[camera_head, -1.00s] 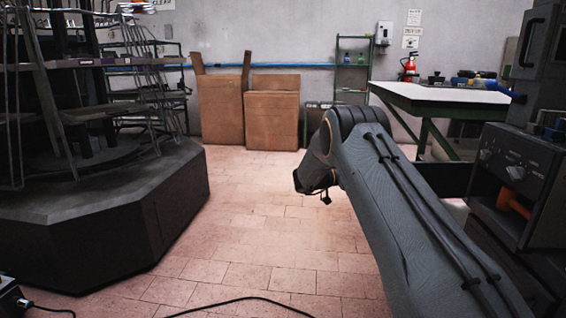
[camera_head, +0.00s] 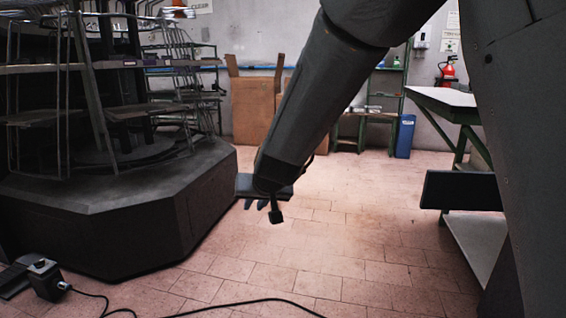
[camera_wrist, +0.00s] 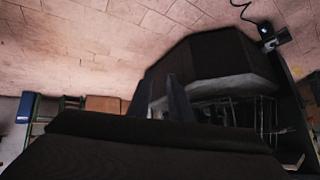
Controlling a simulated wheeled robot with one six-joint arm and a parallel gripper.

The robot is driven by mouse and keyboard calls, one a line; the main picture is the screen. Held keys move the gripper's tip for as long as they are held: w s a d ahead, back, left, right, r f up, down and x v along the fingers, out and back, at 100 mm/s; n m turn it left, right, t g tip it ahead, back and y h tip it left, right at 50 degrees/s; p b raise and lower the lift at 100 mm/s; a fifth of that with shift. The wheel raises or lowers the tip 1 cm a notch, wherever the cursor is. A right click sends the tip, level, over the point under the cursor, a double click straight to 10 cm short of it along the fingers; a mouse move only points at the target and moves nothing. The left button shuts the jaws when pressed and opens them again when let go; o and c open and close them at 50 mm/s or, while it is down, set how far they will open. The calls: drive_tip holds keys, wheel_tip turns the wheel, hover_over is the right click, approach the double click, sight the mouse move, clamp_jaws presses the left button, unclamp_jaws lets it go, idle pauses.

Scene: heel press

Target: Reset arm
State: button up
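My arm reaches down across the middle of the head view, with my gripper (camera_head: 256,204) at its lower end, partly hidden behind the wrist. In the wrist view my gripper (camera_wrist: 159,88) shows two dark fingers standing apart, with nothing visible between them. It hangs in the air over the tiled floor, to the right of the dark octagonal carousel base (camera_head: 150,215) as seen in the head view. I cannot tell how far it is from the base.
Wire racks stand on the carousel base. A cardboard box (camera_head: 252,110) and a green shelf (camera_head: 385,112) stand by the back wall, near a blue bin (camera_head: 405,136). A white-topped table (camera_head: 442,99) is at right. A cable (camera_head: 250,300) crosses the floor; open floor lies in the middle.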

drive_tip(key=s+d+f+n+g+h, duration=0.1)
drive_tip(key=s+d+f+n+g, duration=0.15)
drive_tip(key=s, duration=0.95)
drive_tip(key=s+d+f+n+g+h, duration=0.1)
drive_tip(key=s+d+g, duration=0.2)
drive_tip(key=s, duration=0.8)
drive_tip(key=s+d+f+n+g+h, duration=0.1)
drive_tip(key=s+d+f+g, duration=0.15)
drive_tip(key=s, duration=0.95)
drive_tip(key=d+r+m+p, duration=0.3)
drive_tip(key=d+r+p, duration=0.6)
drive_tip(key=r+p, duration=0.3)
drive_tip(key=d+r+m+p, duration=0.3)
drive_tip(key=d+r+p, duration=0.7)
drive_tip(key=r+p, duration=0.2)
drive_tip(key=shift+s+p, duration=0.4)
drive_tip(key=shift+p, duration=0.8)
drive_tip(key=shift+s+a, duration=0.1)
